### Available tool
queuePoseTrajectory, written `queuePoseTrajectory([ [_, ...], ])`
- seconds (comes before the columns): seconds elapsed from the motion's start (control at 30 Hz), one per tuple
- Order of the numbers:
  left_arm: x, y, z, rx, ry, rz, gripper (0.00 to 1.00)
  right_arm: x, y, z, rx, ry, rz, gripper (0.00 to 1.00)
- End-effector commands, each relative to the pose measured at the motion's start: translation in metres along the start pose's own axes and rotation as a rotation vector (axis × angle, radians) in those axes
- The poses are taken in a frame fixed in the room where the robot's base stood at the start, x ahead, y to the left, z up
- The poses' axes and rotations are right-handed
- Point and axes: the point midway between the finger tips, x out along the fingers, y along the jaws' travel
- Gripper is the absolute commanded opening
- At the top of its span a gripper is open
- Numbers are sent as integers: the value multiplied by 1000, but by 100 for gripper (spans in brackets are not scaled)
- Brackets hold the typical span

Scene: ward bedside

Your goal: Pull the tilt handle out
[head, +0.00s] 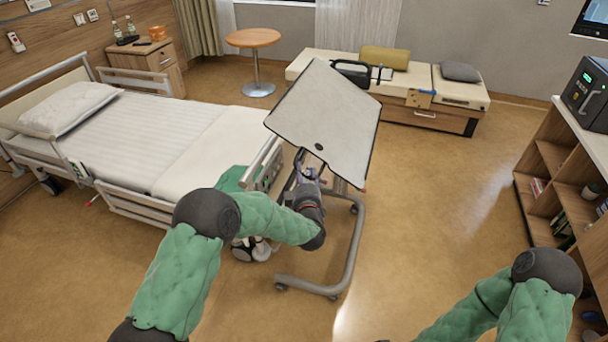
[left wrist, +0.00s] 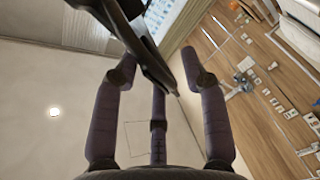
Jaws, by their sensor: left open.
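The overbed table has a grey-white tabletop (head: 325,110) that is steeply tilted, with a dark round spot near its lower edge. My left gripper (head: 309,172) is below that lower edge, close to the table's supports. In the left wrist view, my left gripper (left wrist: 158,72) has its purple fingers spread. A dark bar (left wrist: 138,42) crosses in front of the fingers; I cannot tell whether it is the tilt handle or whether it touches them. In the head view the handle cannot be made out. My right gripper is outside the views.
The table's grey wheeled base frame (head: 345,270) stands on open floor. A bed (head: 150,140) is close on the left. A low bench (head: 430,118) stands behind, and a bookshelf (head: 540,155) is on the right. The floor between table and bookshelf is clear.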

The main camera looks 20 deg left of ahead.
Motion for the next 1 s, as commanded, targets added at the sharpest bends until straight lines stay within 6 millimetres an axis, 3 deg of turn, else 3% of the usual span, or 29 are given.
queuePoseTrajectory([
  [0.17, -19, 1, 0, 0, -2, 1, 44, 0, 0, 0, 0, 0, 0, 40],
  [0.6, -100, 0, 1, 1, -4, 0, 44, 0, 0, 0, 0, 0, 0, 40],
  [0.8, -117, -1, 1, 1, -2, -1, 44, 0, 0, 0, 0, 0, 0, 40],
  [1.0, -119, -1, 0, 0, -1, -2, 44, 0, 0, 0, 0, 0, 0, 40],
])
